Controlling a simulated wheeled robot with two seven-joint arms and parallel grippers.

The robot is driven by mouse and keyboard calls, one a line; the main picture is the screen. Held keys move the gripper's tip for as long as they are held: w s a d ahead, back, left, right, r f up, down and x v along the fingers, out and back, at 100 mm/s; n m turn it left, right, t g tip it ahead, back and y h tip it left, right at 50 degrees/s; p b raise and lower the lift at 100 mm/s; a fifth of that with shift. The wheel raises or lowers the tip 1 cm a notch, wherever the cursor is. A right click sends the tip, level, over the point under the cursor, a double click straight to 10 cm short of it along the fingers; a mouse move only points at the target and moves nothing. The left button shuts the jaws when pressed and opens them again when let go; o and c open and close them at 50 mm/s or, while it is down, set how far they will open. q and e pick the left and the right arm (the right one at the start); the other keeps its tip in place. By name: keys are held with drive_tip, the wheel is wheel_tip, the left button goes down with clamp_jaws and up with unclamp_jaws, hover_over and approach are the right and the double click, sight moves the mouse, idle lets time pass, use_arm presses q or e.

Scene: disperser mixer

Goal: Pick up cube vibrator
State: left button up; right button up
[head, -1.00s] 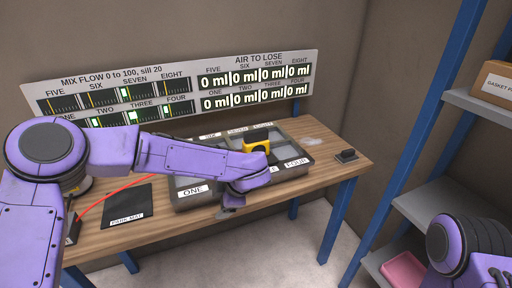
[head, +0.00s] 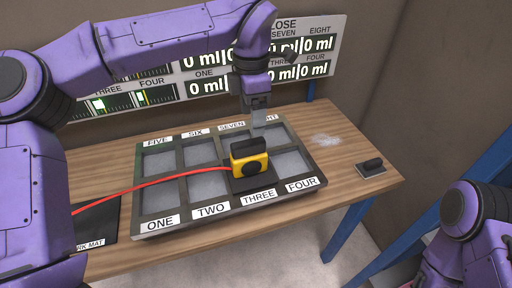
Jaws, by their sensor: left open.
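The cube vibrator (head: 249,158) is a yellow block with a black top and a dark round front. It sits upright on a dark plate over the THREE compartment of the grey tray (head: 230,206). A red cable runs from it to the left. My left gripper (head: 260,118) points down behind and slightly right of the cube, near the SEVEN and EIGHT labels. It is open and not touching the cube, as far as I can see. My right arm shows at the lower right, but its gripper is out of view.
The tray has several labelled compartments on a wooden table (head: 120,180). A black park mat (head: 96,224) lies at the left, and a small dark switch (head: 371,167) at the right. The display board (head: 320,68) stands behind. Table space right of the tray is mostly clear.

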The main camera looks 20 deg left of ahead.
sight(248, 142)
use_arm(q)
drive_tip(key=f, duration=0.1)
drive_tip(key=s+f, duration=0.1)
drive_tip(key=f, duration=0.1)
drive_tip(key=s+f, duration=0.1)
drive_tip(key=shift+s+a+f+p, duration=0.1)
drive_tip(key=shift+a+f+p, duration=0.1)
drive_tip(key=shift+p, duration=0.15)
drive_tip(key=f, duration=0.3)
drive_tip(key=w+f+p, duration=0.1)
drive_tip(key=shift+a+f, duration=0.15)
drive_tip(key=shift+f, duration=0.5)
drive_tip(key=shift+s+r, duration=0.1)
drive_tip(key=shift+s, duration=0.2)
drive_tip(key=shift+w, duration=0.1)
clamp_jaws()
use_arm(e)
drive_tip(key=shift+s+r, duration=0.2)
drive_tip(key=shift+r, duration=0.3)
drive_tip(key=shift+s+r, duration=0.2)
drive_tip(key=shift+r, duration=0.25)
